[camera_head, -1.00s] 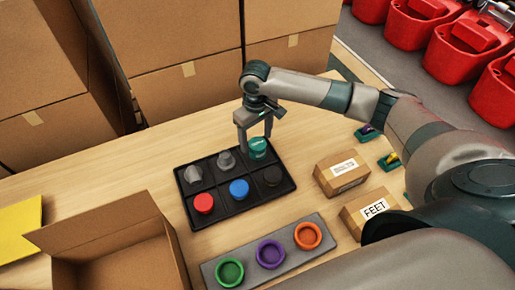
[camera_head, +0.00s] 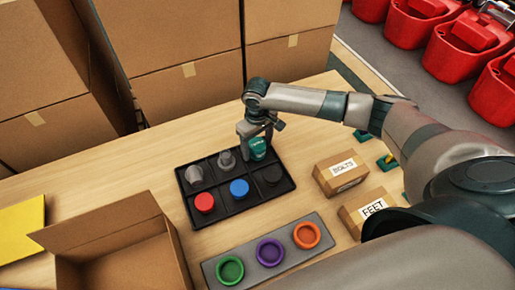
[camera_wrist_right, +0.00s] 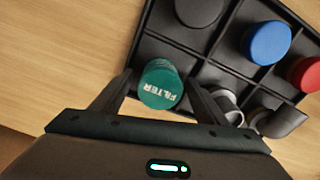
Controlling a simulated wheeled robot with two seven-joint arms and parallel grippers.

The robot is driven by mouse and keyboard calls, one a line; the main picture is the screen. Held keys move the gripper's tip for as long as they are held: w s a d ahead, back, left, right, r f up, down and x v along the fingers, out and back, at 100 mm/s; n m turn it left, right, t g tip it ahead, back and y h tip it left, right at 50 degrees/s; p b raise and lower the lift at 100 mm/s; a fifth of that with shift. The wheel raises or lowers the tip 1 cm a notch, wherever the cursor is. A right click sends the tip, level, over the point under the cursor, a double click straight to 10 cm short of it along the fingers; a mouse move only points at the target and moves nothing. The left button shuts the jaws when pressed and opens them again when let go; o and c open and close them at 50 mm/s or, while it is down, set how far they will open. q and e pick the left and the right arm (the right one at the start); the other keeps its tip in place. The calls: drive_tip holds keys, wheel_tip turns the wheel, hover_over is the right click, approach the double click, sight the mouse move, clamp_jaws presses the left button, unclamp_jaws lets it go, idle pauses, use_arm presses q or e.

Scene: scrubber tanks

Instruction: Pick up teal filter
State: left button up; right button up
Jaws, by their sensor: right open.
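The teal filter (camera_head: 258,148) stands in the far right compartment of the black tray (camera_head: 240,208). In the right wrist view the teal filter (camera_wrist_right: 161,84) shows its top with the word FILTER, between the two fingers of my right gripper (camera_wrist_right: 160,88). In the head view my right gripper (camera_head: 257,140) is low over that compartment with its fingers around the filter. It is open, and in the wrist view a gap shows on the right side of the filter. My left gripper is not in view.
The tray also holds a red cap (camera_head: 204,202), a blue cap (camera_head: 239,188), a black part (camera_head: 272,174) and grey fittings (camera_head: 226,160). To the right are the BOLTS box (camera_head: 341,172) and FEET box (camera_head: 368,210). An open carton (camera_head: 115,250) and a ring holder (camera_head: 220,257) are nearer.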

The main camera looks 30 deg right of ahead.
sight(257, 143)
drive_tip(key=shift+c, duration=0.7)
drive_tip(key=c, duration=1)
drive_tip(key=shift+r, duration=0.25)
drive_tip(key=shift+w+r, duration=0.1)
drive_tip(key=shift+r, duration=0.55)
wheel_tip(257, 143, up, 2)
drive_tip(key=shift+r+b, duration=0.25)
drive_tip(key=shift+b, duration=0.3)
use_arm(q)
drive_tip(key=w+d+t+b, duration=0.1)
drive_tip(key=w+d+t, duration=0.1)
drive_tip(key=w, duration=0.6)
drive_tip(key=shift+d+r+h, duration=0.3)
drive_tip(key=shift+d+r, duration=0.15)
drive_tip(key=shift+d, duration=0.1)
use_arm(e)
drive_tip(key=s+a+r, duration=0.1)
drive_tip(key=s+r, duration=0.5)
drive_tip(key=s, duration=0.5)
drive_tip(key=shift+s+a+r, duration=0.15)
drive_tip(key=shift+s+r, duration=0.2)
drive_tip(key=shift+r, duration=0.05)
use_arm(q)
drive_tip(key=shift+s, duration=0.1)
